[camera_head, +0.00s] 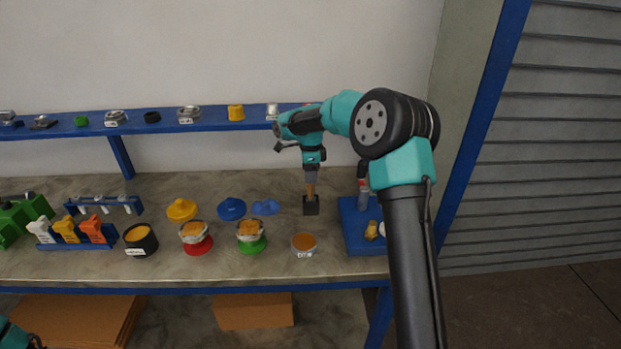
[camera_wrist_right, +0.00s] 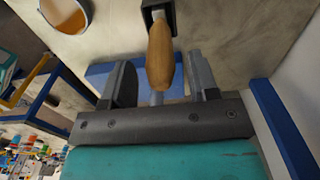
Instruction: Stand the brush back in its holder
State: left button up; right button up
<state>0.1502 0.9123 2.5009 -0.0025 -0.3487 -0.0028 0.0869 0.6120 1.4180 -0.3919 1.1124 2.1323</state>
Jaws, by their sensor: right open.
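The brush shows as a wooden handle (camera_head: 310,190) standing upright in a small black square holder (camera_head: 311,207) on the bench. In the right wrist view the handle (camera_wrist_right: 160,55) lies between the two fingers, with its far end at the black holder (camera_wrist_right: 158,14). The bristles are hidden. My right gripper (camera_head: 311,177) points down right above the handle. It is open, with a gap between each finger (camera_wrist_right: 160,68) and the handle. My left gripper does not show; only a bit of my left arm is in the lower left corner.
A blue tray (camera_head: 352,242) with a bottle stands just right of the holder. A jar with orange content (camera_head: 303,246) stands in front. Flanged vessels on red (camera_head: 197,246) and green (camera_head: 251,246) bases and blue lids are to the left. A blue shelf (camera_head: 215,121) runs behind.

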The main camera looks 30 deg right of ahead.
notch_tip(320, 180, up, 10)
jog(key=shift+f, duration=0.1)
